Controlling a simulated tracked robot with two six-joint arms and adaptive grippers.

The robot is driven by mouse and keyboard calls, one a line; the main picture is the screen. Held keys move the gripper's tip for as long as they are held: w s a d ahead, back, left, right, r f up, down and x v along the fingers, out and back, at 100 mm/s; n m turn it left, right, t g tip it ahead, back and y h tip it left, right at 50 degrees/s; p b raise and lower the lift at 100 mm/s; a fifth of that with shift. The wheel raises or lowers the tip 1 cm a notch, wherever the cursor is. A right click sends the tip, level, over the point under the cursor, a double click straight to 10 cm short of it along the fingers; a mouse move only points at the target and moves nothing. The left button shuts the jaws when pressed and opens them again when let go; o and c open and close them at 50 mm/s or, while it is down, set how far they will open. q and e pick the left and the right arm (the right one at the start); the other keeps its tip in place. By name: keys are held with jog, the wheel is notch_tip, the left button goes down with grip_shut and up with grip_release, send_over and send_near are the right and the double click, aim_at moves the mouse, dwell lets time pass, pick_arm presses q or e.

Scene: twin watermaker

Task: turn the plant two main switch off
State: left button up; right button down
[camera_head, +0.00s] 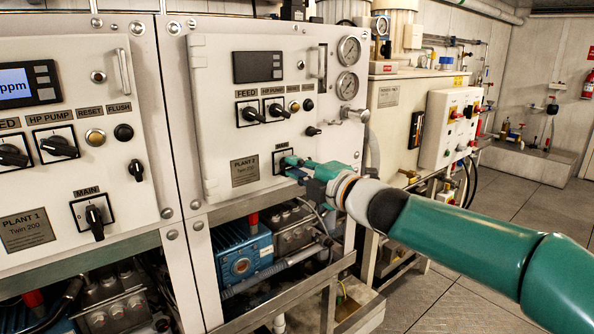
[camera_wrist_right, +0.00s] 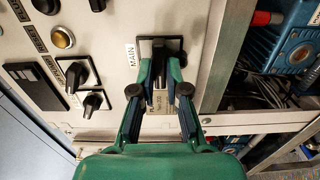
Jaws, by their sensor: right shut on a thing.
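The plant two panel (camera_head: 222,120) carries a nameplate reading PLANT 2 (camera_head: 245,171). Its main switch (camera_head: 280,160) sits right of that plate under a MAIN label and is mostly hidden by my right gripper (camera_head: 291,162). In the right wrist view the switch's black knob (camera_wrist_right: 159,68) stands on a dark square plate beside the MAIN label. The fingers of my right gripper (camera_wrist_right: 159,90) are on either side of the knob and shut on it. The knob's handle lies lengthwise between the fingers; its exact set position is hard to tell. My left gripper is out of view.
The plant one panel (camera_head: 70,130) is at the left, with its own main switch (camera_head: 95,217) and a lit display (camera_head: 20,84). Plant two's display (camera_head: 258,67) is dark. Feed (camera_head: 252,114) and HP pump (camera_head: 278,110) switches sit above the gripper. Floor at right is clear.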

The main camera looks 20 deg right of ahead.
jog(key=shift+a+f, duration=0.15)
jog(key=shift+f, duration=0.2)
jog(key=c, duration=1.2)
grip_release()
jog(key=shift+r, duration=0.15)
jog(key=shift+s+r, duration=0.1)
jog(key=v, duration=1.2)
